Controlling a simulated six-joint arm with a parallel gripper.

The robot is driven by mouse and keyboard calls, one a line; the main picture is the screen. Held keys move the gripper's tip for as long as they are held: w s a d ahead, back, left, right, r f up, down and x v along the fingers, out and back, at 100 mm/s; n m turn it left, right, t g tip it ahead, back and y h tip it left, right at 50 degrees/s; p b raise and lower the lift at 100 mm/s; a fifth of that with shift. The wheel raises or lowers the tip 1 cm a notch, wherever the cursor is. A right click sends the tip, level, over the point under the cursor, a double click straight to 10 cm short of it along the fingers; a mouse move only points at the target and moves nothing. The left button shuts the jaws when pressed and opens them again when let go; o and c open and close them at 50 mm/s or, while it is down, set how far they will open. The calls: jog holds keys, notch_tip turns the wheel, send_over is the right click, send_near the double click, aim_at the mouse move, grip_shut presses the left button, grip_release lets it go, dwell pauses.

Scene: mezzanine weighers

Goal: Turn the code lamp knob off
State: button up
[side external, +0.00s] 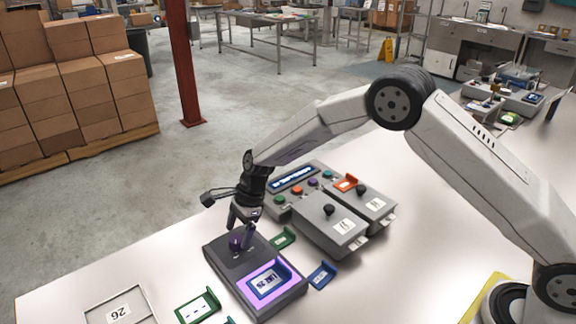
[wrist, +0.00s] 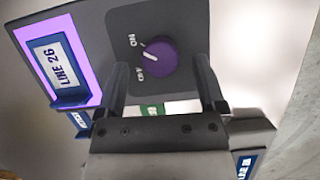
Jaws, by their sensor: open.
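The code lamp (side external: 222,262) is a dark grey box on the white table, with a lit purple panel (side external: 289,270) bearing a blue-framed card. In the wrist view the card (wrist: 57,65) reads LINE 26, and the panel (wrist: 98,40) glows purple. The round purple knob (wrist: 158,56) sits on the box between ON and OFF labels at its left. Its white mark points up-left, nearer ON. My gripper (wrist: 162,64) is open, pointing down, with one finger on each side of the knob and gaps visible. In the side view my gripper (side external: 242,228) partly hides the knob (side external: 235,242).
Grey control boxes (side external: 322,222) with black knobs and coloured buttons stand just behind the lamp. Small framed cards, green (side external: 198,307) and blue (side external: 322,275), lie nearby. A frame marked 26 (side external: 118,306) lies at the front left.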

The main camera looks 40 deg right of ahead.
jog(key=shift+x, duration=0.8)
grip_shut()
jog(key=shift+n, duration=0.4)
jog(key=n+g, duration=0.1)
jog(key=n, duration=0.2)
jog(key=shift+w+g, duration=0.15)
jog(key=shift+g, duration=0.15)
jog(key=n+g, duration=0.1)
jog(key=n, duration=0.3)
jog(key=shift+h, duration=0.4)
jog(key=n+h, duration=0.1)
jog(key=n, duration=0.2)
jog(key=n+g, duration=0.1)
jog(key=n, duration=0.2)
jog(key=shift+w+a+g+h, duration=0.1)
jog(key=shift+g+h, duration=0.2)
jog(key=shift+h, duration=0.1)
